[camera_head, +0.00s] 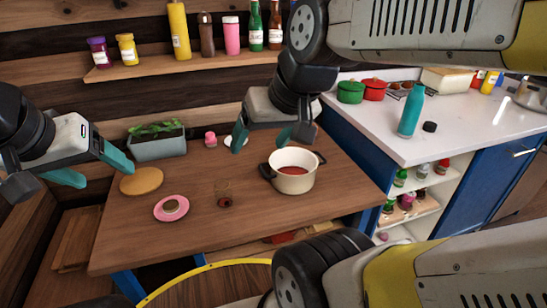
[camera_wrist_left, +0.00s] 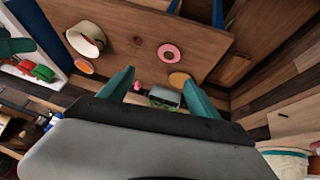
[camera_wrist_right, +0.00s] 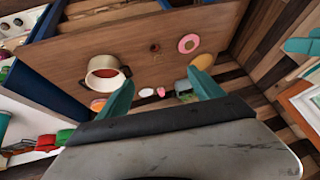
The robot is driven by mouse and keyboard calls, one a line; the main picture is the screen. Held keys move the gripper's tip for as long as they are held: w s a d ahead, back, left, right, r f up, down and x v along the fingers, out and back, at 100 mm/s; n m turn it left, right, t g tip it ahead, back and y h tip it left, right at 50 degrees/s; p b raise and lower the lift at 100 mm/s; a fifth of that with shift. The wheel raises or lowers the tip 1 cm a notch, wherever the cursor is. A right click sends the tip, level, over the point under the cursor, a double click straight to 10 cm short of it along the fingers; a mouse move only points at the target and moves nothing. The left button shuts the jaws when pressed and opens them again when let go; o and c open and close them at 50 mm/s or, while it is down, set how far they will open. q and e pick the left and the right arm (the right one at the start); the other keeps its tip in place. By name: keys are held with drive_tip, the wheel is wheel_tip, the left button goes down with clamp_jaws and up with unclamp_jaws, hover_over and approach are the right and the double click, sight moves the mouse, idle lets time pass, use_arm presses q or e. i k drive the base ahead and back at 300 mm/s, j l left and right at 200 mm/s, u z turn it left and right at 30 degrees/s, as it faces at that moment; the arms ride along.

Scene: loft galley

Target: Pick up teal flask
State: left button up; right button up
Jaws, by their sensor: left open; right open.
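The teal flask (camera_head: 411,112) stands upright on the white counter at the right of the head view, beside a small black lid-like piece (camera_head: 429,127). A teal shape at the left edge of the left wrist view (camera_wrist_left: 14,46) appears to be the same flask, and the right wrist view shows a teal sliver (camera_wrist_right: 3,125) at its left edge. My right gripper (camera_head: 262,138) is open and empty above the wooden table, left of the flask and well apart from it. My left gripper (camera_head: 95,168) is open and empty at the table's left side, far from the flask.
A cream pot (camera_head: 293,180), planter (camera_head: 160,145), pink plate (camera_head: 162,213) and round board (camera_head: 141,181) are on the table. Green (camera_head: 350,92) and red (camera_head: 374,89) pots stand behind the flask on the counter. The counter's front right is clear. Bottles line the wall shelf (camera_head: 150,68).

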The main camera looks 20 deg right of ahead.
sight(415, 100)
drive_tip(key=z, duration=1.85)
drive_tip(key=l+u, duration=0.1)
drive_tip(key=u, duration=0.25)
drive_tip(key=i+l+u, duration=0.1)
drive_tip(key=u, duration=0.25)
drive_tip(key=i+l+u, duration=0.25)
drive_tip(key=l, duration=0.65)
drive_tip(key=l+u, duration=0.25)
drive_tip(key=l, duration=0.65)
drive_tip(key=i+l, duration=0.15)
drive_tip(key=l, duration=0.25)
drive_tip(key=i+l, duration=0.1)
drive_tip(key=l, duration=0.35)
